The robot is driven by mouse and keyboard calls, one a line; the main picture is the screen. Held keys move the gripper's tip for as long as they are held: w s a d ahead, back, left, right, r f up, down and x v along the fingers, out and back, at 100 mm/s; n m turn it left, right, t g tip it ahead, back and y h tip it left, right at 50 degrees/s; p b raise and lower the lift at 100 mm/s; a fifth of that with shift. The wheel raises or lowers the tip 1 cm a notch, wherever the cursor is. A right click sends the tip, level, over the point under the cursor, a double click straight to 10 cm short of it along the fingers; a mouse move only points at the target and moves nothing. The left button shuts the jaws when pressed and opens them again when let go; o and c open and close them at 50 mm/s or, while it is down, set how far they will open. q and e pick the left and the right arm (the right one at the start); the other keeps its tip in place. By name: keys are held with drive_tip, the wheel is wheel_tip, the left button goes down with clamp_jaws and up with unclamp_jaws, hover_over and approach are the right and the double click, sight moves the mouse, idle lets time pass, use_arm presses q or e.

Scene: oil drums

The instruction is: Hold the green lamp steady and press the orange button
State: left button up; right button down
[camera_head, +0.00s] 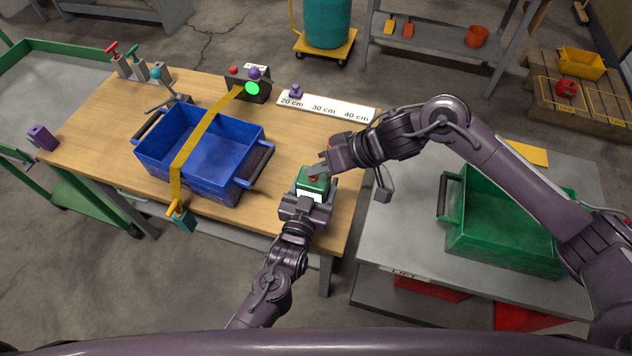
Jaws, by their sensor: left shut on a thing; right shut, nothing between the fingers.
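A small green lamp (314,185) with a white front stands upright near the right front of the wooden table. On its top an orange-red button (313,178) is partly visible. My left gripper (308,197) comes up from below and is shut on the lamp's near side. My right gripper (319,169) comes in from the right and is shut and empty. Its fingertips are right at the button on the lamp's top; I cannot tell whether they touch it.
A blue crate (245,186) with a yellow strap stands left on the wooden table (110,200). A ruler board (330,107) lies behind the lamp. A green crate (470,240) stands on the grey table (390,255) at right. Small clamps (122,66) stand at the far left.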

drive_tip(key=shift+r, duration=0.45)
drive_tip(key=shift+r, duration=3)
use_arm(q)
drive_tip(key=o, duration=1.3)
